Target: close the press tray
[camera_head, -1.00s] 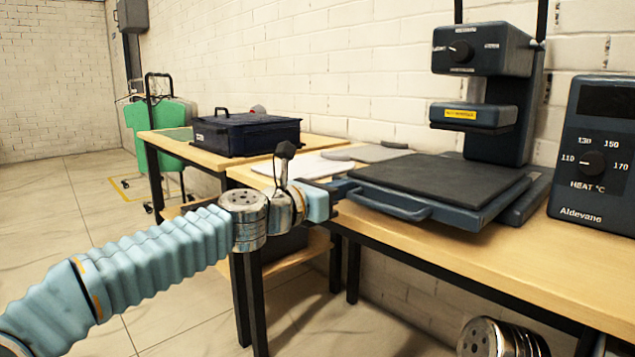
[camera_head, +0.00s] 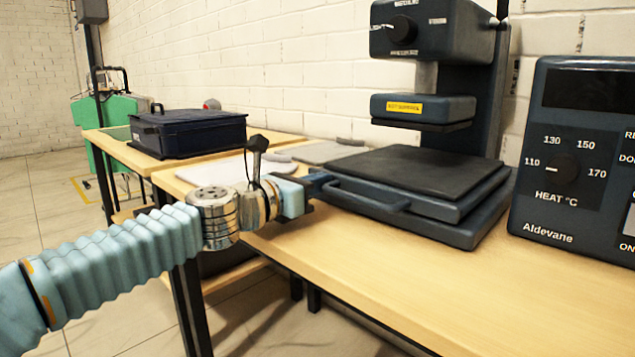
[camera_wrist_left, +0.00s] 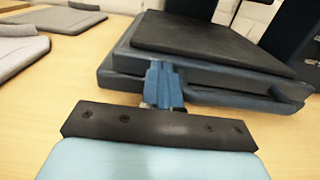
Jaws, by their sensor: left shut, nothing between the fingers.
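The press tray (camera_head: 409,172), a dark blue plate with a black pad, lies over the press base (camera_head: 470,232) below the raised upper part of the press (camera_head: 421,108). Its front handle (camera_head: 365,200) faces me. My left gripper (camera_head: 322,184) is shut with nothing between its fingers, at the left end of the handle and the tray's front. In the left wrist view the blue fingers (camera_wrist_left: 163,82) point at the front edge of the tray (camera_wrist_left: 215,88); I cannot tell whether they touch it. My right gripper is out of view.
A heat control box (camera_head: 578,160) stands right of the press. Light grey flat pieces (camera_head: 225,168) lie on the wooden table (camera_head: 400,275) to the left. A dark blue case (camera_head: 187,133) sits on a table further back. The table front is clear.

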